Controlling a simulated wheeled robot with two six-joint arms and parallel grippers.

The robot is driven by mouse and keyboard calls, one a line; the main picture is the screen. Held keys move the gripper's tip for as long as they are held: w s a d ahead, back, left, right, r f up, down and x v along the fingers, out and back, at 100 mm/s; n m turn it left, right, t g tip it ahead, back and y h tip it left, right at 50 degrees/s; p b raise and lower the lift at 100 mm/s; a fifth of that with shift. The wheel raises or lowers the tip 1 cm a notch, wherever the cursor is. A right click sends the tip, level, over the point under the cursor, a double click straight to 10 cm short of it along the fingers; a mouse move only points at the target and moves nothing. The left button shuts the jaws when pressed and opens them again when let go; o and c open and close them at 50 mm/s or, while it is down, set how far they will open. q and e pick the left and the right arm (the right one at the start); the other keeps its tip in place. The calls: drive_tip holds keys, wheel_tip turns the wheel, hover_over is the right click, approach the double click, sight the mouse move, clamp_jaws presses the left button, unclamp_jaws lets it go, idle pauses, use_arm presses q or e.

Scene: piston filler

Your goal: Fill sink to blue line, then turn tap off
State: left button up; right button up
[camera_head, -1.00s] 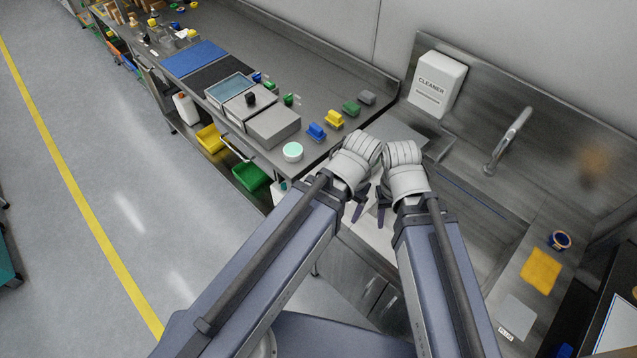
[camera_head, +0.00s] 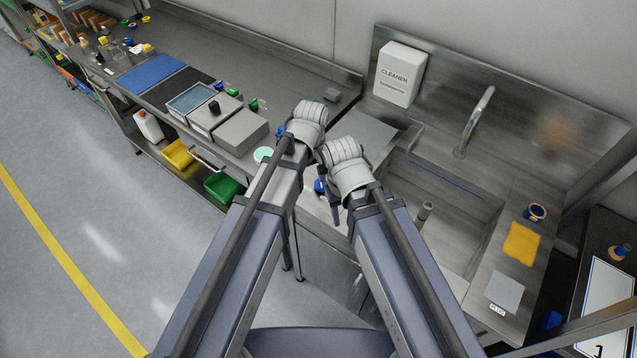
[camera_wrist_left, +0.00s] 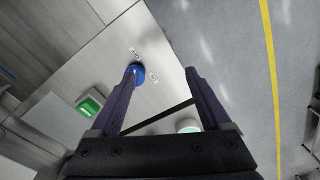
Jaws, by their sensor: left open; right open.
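The steel sink basin (camera_head: 455,215) lies right of my arms, with a thin blue line (camera_head: 440,176) along its far inner wall. The curved tap (camera_head: 477,120) stands behind it; I see no clear stream and cannot tell the water level. A blue round knob (camera_head: 320,187) shows between my arms. In the left wrist view the blue knob (camera_wrist_left: 138,72) touches or overlaps the left fingertip; contact is unclear. My left gripper (camera_wrist_left: 162,72) is open; its fingers are mostly hidden in the head view. My right gripper (camera_head: 335,208) is open and apparently empty near the sink's left edge.
A white cleaner box (camera_head: 400,73) hangs on the backsplash. A yellow cloth (camera_head: 521,243) and grey pad (camera_head: 505,289) lie on the right ledge. Trays and a grey box (camera_head: 240,131) crowd the left counter.

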sight(321, 184)
use_arm(q)
drive_tip(key=w+n, duration=0.1)
drive_tip(key=w+d+n, duration=0.1)
drive_tip(key=w+n, duration=0.1)
drive_tip(key=w+d+f+n, duration=0.1)
drive_tip(key=w, duration=0.1)
drive_tip(key=shift+w+d+b, duration=0.1)
drive_tip(key=shift+d+b, duration=0.1)
drive_tip(key=shift+b, duration=0.15)
drive_tip(key=shift+w+d+n, duration=0.2)
drive_tip(key=shift+w+n, duration=0.1)
drive_tip(key=shift+n, duration=0.5)
drive_tip(key=shift+f, duration=0.15)
wheel_tip(321, 184, down, 8)
drive_tip(key=b, duration=0.8)
drive_tip(key=shift+r, duration=0.2)
clamp_jaws()
